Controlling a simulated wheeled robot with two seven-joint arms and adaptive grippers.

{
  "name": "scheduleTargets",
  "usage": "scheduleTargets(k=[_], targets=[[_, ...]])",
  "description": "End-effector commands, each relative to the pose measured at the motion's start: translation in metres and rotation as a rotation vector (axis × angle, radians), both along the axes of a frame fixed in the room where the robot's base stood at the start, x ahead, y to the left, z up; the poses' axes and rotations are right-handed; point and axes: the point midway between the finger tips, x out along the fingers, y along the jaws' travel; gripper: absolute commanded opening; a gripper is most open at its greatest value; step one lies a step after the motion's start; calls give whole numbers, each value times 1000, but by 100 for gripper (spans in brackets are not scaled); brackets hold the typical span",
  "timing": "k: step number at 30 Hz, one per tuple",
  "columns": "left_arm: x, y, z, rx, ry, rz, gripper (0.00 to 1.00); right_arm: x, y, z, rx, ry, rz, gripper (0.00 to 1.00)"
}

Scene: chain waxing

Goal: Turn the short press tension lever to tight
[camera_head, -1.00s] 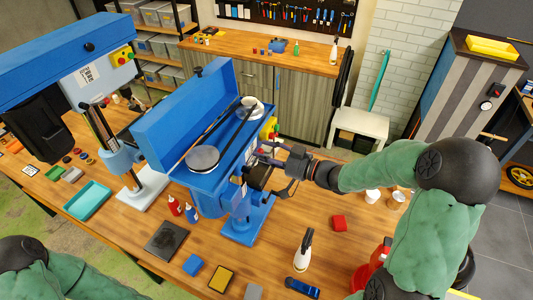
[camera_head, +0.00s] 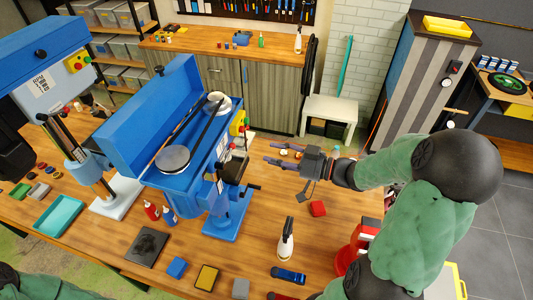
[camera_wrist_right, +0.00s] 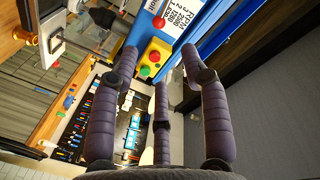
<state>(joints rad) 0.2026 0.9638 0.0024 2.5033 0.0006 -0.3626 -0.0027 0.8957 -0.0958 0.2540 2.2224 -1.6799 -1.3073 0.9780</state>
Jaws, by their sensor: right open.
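The short press (camera_head: 205,185) is the blue drill press with its long lid open. Its pulleys and belt (camera_head: 190,135) show inside. A dark motor block (camera_head: 236,168) and a small dark handle (camera_head: 252,187) are on its right side; I cannot tell which part is the tension lever. My right gripper (camera_head: 268,153) is open and empty, to the right of the press and apart from it. In the right wrist view its spread fingers (camera_wrist_right: 160,75) have nothing between them; the yellow switch box (camera_wrist_right: 153,58) with red and green buttons is beyond. My left gripper is out of view.
A taller blue press (camera_head: 60,80) stands at the left.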

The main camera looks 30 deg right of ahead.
Motion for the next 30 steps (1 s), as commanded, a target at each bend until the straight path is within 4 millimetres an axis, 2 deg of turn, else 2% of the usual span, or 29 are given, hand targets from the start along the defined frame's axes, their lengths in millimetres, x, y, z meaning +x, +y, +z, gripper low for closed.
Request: scheduleTargets(k=[9, 10, 14, 15, 24, 30], targets=[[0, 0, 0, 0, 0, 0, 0, -2, -1, 0, 0, -1, 1, 46], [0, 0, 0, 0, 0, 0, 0, -2, -1, 0, 0, -1, 1, 40], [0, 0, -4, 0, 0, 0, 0, 2, -3, 7, -36, -23, 18, 4], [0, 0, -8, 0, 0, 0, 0, 5, -5, 13, -62, -38, 30, 0], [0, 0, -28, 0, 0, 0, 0, 20, -10, 68, -283, -152, 131, 0], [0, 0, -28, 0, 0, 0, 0, 27, -5, 77, -313, -164, 146, 0]])
